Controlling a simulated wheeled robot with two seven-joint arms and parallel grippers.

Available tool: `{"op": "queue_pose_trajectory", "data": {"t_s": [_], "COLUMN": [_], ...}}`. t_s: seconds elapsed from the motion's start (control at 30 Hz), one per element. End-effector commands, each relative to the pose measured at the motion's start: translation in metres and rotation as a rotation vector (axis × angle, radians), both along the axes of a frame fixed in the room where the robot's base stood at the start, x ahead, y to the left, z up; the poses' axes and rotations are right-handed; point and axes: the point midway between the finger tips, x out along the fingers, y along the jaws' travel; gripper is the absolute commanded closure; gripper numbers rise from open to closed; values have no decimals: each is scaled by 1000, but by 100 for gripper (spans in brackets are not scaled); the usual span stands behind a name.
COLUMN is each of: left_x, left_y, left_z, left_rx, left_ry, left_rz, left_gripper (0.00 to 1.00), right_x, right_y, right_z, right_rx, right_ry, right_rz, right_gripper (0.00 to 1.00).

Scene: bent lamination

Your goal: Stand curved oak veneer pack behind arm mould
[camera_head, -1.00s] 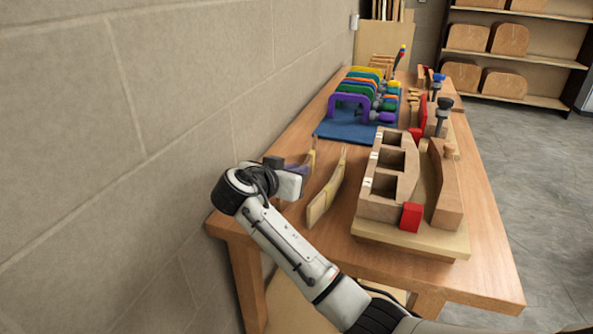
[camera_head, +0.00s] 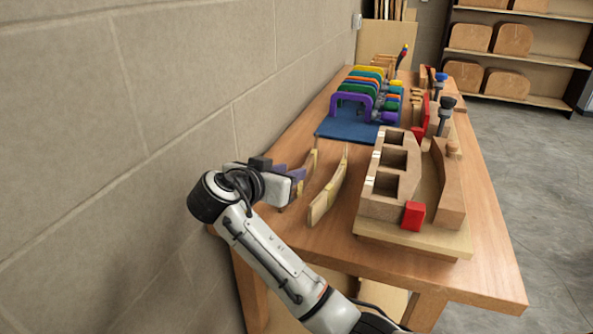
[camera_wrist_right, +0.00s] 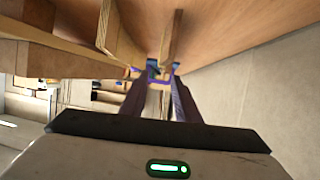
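A thin curved veneer pack (camera_head: 313,160) stands on edge on the bench at the wall side. A second curved pale pack (camera_head: 328,194) stands on edge between it and the blocky wooden mould (camera_head: 377,203). My right gripper (camera_head: 300,183) is at the near end of the wall-side pack, its dark purplish fingers low over the bench. In the right wrist view the fingers (camera_wrist_right: 163,85) are apart, with a brown strip of that pack (camera_wrist_right: 171,30) in line between them; contact is not clear. The other pack (camera_wrist_right: 104,25) is to the left there. My left gripper is not in view.
Coloured clamps (camera_head: 352,105) stand on a blue mat (camera_head: 345,131) farther back. The mould sits on a pale base board (camera_head: 410,238) with a red block (camera_head: 413,215) at its front. The block wall (camera_head: 150,120) is close on the left. Free bench is narrow around the packs.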

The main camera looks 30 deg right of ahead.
Motion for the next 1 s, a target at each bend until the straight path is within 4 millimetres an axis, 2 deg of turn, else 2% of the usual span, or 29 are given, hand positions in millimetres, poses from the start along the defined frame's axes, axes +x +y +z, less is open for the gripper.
{"op": "queue_pose_trajectory", "data": {"t_s": [0.03, 0.2, 0.4, 1.0], "left_x": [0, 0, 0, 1], "left_y": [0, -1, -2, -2], "left_z": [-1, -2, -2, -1], "left_rx": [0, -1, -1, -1], "left_ry": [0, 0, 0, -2], "left_rz": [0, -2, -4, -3], "left_gripper": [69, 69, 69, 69], "right_x": [-6, -22, -33, -34], "right_y": [10, 35, 50, 52], "right_z": [4, 16, 24, 25], "right_rx": [5, 4, 1, 0], "right_ry": [-2, 0, 1, 0], "right_rz": [3, 0, 0, -1], "right_gripper": [71, 71, 71, 71]}}
